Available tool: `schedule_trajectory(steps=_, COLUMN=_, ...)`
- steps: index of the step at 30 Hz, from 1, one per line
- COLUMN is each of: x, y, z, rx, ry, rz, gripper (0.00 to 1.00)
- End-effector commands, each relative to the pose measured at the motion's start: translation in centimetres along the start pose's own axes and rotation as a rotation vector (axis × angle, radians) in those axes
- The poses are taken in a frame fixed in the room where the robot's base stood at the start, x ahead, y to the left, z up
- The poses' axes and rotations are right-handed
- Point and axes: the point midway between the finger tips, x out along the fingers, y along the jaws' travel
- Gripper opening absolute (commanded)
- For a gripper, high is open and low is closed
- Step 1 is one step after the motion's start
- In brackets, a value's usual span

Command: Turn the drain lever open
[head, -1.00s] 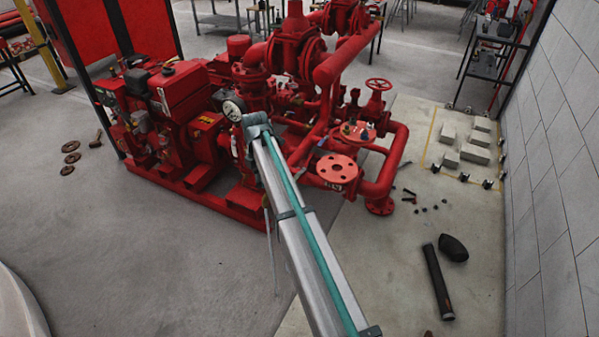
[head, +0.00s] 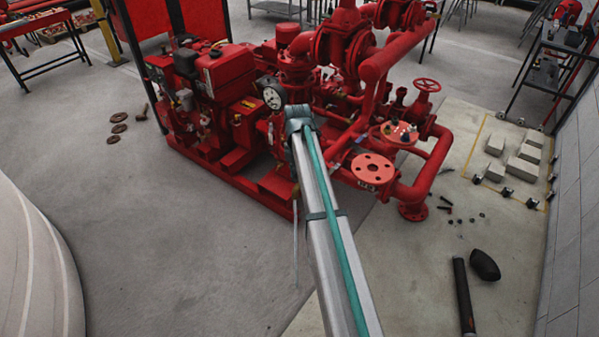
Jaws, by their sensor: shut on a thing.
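The red fire pumpset (head: 345,60) stands in the middle of the head view. My grey arm, with a teal stripe, reaches up from the bottom edge to the pump's near side. Its far joint appears just right of and below a round white pressure gauge (head: 273,97). My gripper is hidden beyond that joint, so neither its fingers nor what they touch can be seen. I cannot make out the drain lever; the arm covers part of the pump there. A thin grey upright rod (head: 295,245) shows just left of the arm.
Red pipes with a flange (head: 372,168) and a handwheel (head: 427,85) lie right of the arm. A black cylinder (head: 463,298) and a dark rounded object (head: 485,264) lie on the right floor. Pale blocks (head: 523,152) stand farther back. Floor left of the pump is mostly clear.

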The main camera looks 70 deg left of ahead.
Motion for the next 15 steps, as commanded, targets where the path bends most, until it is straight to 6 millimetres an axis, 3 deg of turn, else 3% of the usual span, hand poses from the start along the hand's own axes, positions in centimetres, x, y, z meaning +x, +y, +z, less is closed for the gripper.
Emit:
schedule_trajectory(steps=1, x=-0.01, y=-0.08, z=0.01, rx=-0.003, ry=-0.001, rz=-0.002, gripper=0.21)
schedule_trajectory(steps=6, x=-0.01, y=-0.06, z=0.01, rx=-0.001, ry=-0.001, rz=-0.001, gripper=0.45)
schedule_trajectory(steps=15, x=-0.11, y=-0.02, z=0.02, rx=0.000, ry=-0.001, rz=0.000, gripper=0.45)
